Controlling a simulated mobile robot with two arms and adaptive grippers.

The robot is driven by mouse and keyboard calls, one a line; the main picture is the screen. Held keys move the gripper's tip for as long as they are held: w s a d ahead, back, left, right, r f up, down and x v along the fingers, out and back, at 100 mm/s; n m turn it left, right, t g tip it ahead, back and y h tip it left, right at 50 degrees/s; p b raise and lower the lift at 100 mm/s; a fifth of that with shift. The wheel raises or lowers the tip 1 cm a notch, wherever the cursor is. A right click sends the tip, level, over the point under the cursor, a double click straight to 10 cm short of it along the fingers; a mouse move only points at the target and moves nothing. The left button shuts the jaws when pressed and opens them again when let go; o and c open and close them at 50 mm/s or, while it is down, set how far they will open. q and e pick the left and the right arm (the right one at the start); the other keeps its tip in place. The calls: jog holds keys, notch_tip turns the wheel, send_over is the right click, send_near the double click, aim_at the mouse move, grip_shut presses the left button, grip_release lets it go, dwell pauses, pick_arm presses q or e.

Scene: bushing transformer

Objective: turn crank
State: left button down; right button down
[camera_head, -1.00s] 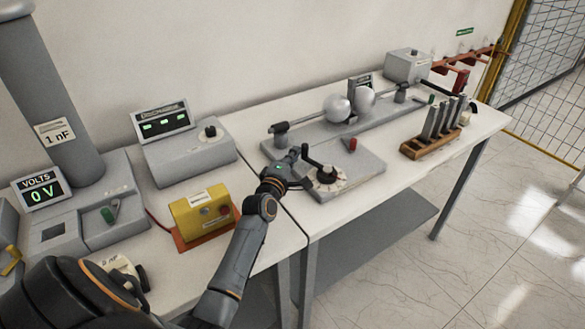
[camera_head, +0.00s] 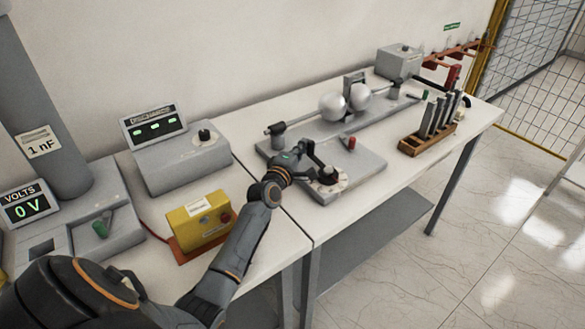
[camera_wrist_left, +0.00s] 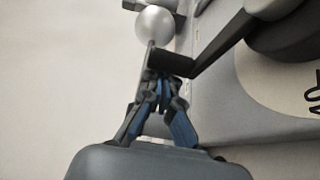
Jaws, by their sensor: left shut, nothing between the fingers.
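The crank (camera_head: 327,174) is a dark arm on a round pale dial, mounted on the grey base of the sphere-gap device. My left gripper (camera_head: 306,158) reaches in from the left to the crank's outer end. In the left wrist view its blue-backed fingers (camera_wrist_left: 160,88) are shut with nothing between them, right against the dark crank handle (camera_wrist_left: 171,65). I cannot tell whether they touch it. The crank arm (camera_wrist_left: 220,44) runs from there up right to its hub. Two pale spheres (camera_head: 332,106) (camera_head: 360,97) sit on the rod behind. My right gripper is not in view.
A red knob (camera_head: 352,142) stands on the same base, close behind the crank. A yellow box (camera_head: 199,222) and a grey display unit (camera_head: 178,150) stand left of my arm. Bare table lies between.

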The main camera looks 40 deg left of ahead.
pick_arm(q)
jog(key=shift+w+d, duration=0.25)
jog(key=shift+w, duration=0.2)
jog(key=shift+w+d, duration=0.1)
jog(key=shift+w, duration=0.25)
dwell(1.2)
dwell(0.7)
